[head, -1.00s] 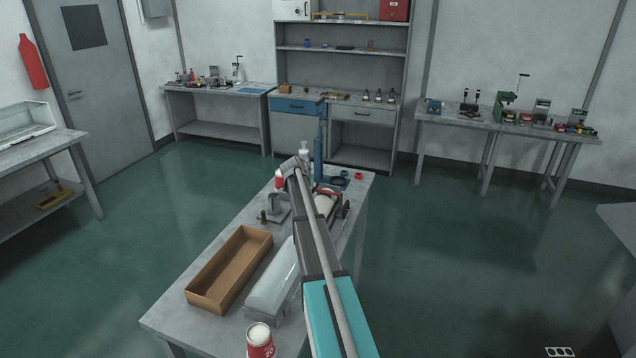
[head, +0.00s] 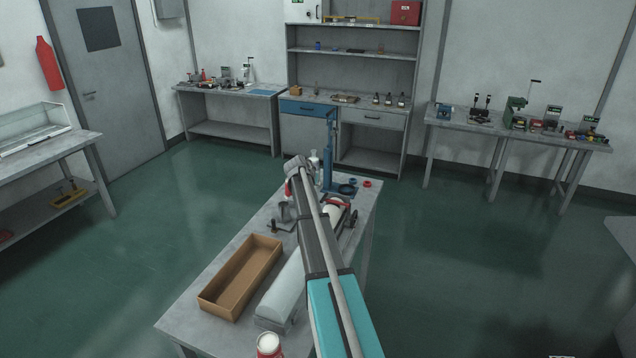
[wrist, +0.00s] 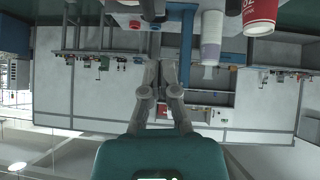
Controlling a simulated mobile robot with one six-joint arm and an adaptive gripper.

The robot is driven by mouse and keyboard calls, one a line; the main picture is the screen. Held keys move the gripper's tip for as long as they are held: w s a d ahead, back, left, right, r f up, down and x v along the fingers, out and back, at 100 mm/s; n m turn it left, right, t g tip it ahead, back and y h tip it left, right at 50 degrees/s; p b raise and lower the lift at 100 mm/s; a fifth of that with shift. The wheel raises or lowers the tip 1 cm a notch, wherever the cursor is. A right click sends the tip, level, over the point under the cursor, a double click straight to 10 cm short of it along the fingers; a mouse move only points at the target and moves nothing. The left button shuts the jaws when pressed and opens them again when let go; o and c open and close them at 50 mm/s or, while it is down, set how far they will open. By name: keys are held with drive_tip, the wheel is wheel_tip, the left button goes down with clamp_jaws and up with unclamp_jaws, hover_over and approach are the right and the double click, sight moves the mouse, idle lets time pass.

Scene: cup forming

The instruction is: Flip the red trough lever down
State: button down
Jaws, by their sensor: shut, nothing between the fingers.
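I cannot pick out the red trough lever for certain. A device with a white roll and red parts (head: 336,209) stands on the near table (head: 196,318), partly hidden behind my arm. A long pale trough-like piece (head: 283,290) lies beside the arm, left of it. My gripper shows in the wrist view (wrist: 160,64), fingers together and empty, touching nothing that I can see. In the head view my arm reaches over the table, its wrist hiding the fingertips.
An open brown box (head: 241,277) lies on the table's left side. A red-and-white cup (head: 268,346) stands at the near edge. A blue column (head: 327,155) and a red ring (head: 367,183) are at the far end. Another red cup shows in the wrist view (wrist: 262,12). Floor right of the table is clear.

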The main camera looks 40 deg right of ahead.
drive_tip(key=p+v, duration=0.4)
drive_tip(key=v, duration=0.3)
drive_tip(key=shift+w+a, duration=0.15)
drive_tip(key=shift+a, duration=0.05)
idle(0.5)
drive_tip(key=s+a+f+n+g+y, duration=0.1)
drive_tip(key=s+a+f+n+y, duration=0.2)
drive_tip(key=s+a, duration=0.9)
drive_tip(key=s+a+f+n+g+y, duration=0.15)
drive_tip(key=s+a+n, duration=0.4)
drive_tip(key=a, duration=1.05)
drive_tip(key=s+a+f+n+g+y, duration=0.15)
drive_tip(key=s+a+y, duration=0.25)
drive_tip(key=s+a, duration=0.8)
drive_tip(key=shift+n+h, duration=0.25)
drive_tip(key=shift+n, duration=0.15)
drive_tip(key=f+b, duration=0.4)
drive_tip(key=s+a+f+b, duration=0.1)
drive_tip(key=f+b, duration=0.2)
drive_tip(key=s+f+b, duration=0.1)
drive_tip(key=f+b, duration=0.3)
drive_tip(key=shift+a+f+b, duration=0.15)
drive_tip(key=shift+f+b, duration=0.15)
drive_tip(key=shift+b, duration=0.05)
